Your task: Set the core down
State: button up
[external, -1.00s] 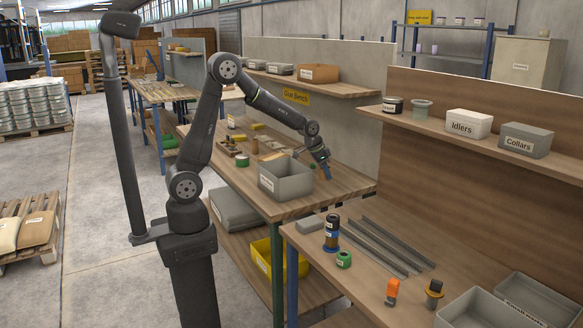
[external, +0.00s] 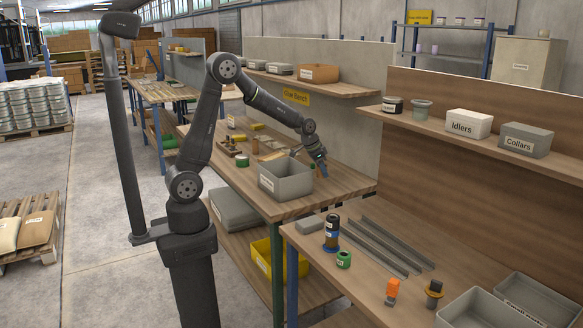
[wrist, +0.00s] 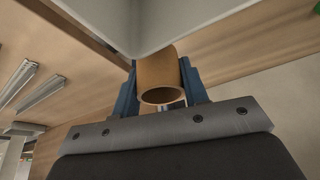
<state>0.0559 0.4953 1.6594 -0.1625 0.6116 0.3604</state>
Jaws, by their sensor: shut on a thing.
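A brown cardboard core (wrist: 158,78), a short hollow tube, sits between the blue fingers of my gripper (wrist: 160,92) in the wrist view. The gripper is shut on it, and the core's open end faces the camera. In the external view my gripper (external: 321,163) is low over the bench (external: 335,187), just right of a grey bin (external: 286,182). The core cannot be made out there. In the wrist view a pale grey wall, likely the bin's, is close beyond the core. I cannot tell whether they touch.
Wooden blocks and small parts (external: 243,160) lie on the bench left of the bin. A shelf (external: 325,88) with boxes hangs behind. A nearer bench (external: 350,292) holds metal rails, rolls and grey trays. Some bench right of my gripper is clear.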

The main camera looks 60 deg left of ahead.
jog(key=shift+d, duration=0.65)
jog(key=a, duration=0.6)
notch_tip(320, 180, up, 9)
jog(key=s+a+n+y, duration=0.1)
jog(key=s+a+n, duration=0.15)
jog(key=a, duration=0.75)
jog(key=s+a+n+y, duration=0.1)
jog(key=s+a+n, duration=0.15)
jog(key=a, duration=0.85)
jog(key=s+a+n+y, duration=0.15)
jog(key=a+n, duration=0.25)
jog(key=a, duration=0.6)
jog(key=f, duration=0.3)
jog(key=s+f, duration=0.1)
jog(key=f, duration=0.1)
jog(key=shift+a+f, duration=0.3)
jog(key=shift+a, duration=0.05)
send_over(256, 161)
jog(key=s+d, duration=0.1)
jog(key=d, duration=0.1)
notch_tip(256, 161, down, 6)
jog(key=shift+s+a, duration=0.1)
jog(key=shift+s, duration=0.05)
jog(key=shift+s+a+f, duration=0.1)
jog(key=shift+a+f, duration=0.2)
jog(key=shift+a, duration=0.2)
jog(key=shift+f, duration=1.95)
